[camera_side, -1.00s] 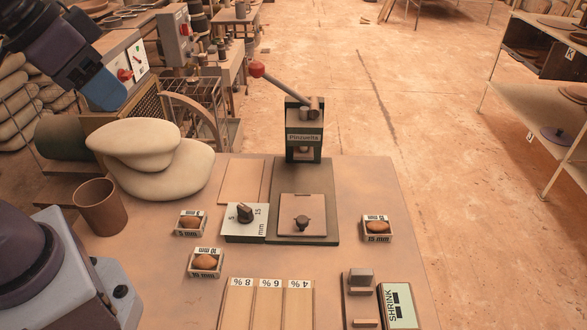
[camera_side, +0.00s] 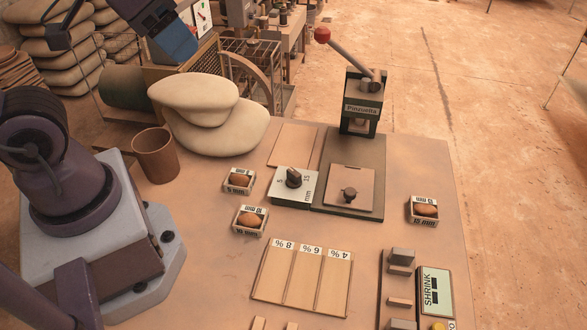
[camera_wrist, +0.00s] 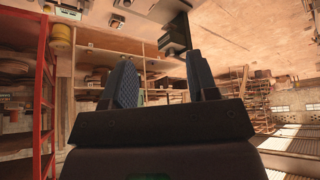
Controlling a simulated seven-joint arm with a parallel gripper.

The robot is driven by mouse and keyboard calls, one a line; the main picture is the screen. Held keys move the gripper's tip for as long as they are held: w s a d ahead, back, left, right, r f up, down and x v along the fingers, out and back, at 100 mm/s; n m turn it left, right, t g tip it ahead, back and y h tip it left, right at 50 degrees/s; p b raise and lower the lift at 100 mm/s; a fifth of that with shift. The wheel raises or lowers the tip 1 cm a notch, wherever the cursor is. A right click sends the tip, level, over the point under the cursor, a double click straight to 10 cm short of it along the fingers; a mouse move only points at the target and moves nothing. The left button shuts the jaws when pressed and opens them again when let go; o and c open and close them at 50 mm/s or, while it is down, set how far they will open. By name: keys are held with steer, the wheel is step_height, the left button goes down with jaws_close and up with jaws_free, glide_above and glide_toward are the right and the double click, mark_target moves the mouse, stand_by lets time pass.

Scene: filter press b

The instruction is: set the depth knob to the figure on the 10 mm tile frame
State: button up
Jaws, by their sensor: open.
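The depth knob (camera_side: 293,178) is a dark knob on a white plate marked 5, 15 and mm, beside the press's dark base. Its exact setting is too small to read. The 10 mm tile frame (camera_side: 250,221) is a small pale frame around a brown lump, to the front left of the knob. The 5 mm frame (camera_side: 239,181) lies behind it, and the 15 mm frame (camera_side: 424,211) is at the right. In the wrist view my gripper (camera_wrist: 161,66) has its two fingers apart with nothing between them.
The Pinzuelita press (camera_side: 361,108) with its red-ended lever stands behind the knob. Pale sacks (camera_side: 215,120) and a brown cup (camera_side: 155,155) are on the left. Labelled percent strips (camera_side: 303,275) and a SHRINK panel (camera_side: 436,292) are in front. Bare table surrounds the tile frames.

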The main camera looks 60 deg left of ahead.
steer(key=shift+o, duration=0.3)
steer(key=shift+w+a+f, duration=0.1)
steer(key=shift+f, duration=0.2)
steer(key=n+g, duration=0.2)
steer(key=g, duration=0.4)
glide_toward(294, 172)
step_height(294, 172, down, 10)
steer(key=shift+r, duration=0.1)
steer(key=c, duration=0.9)
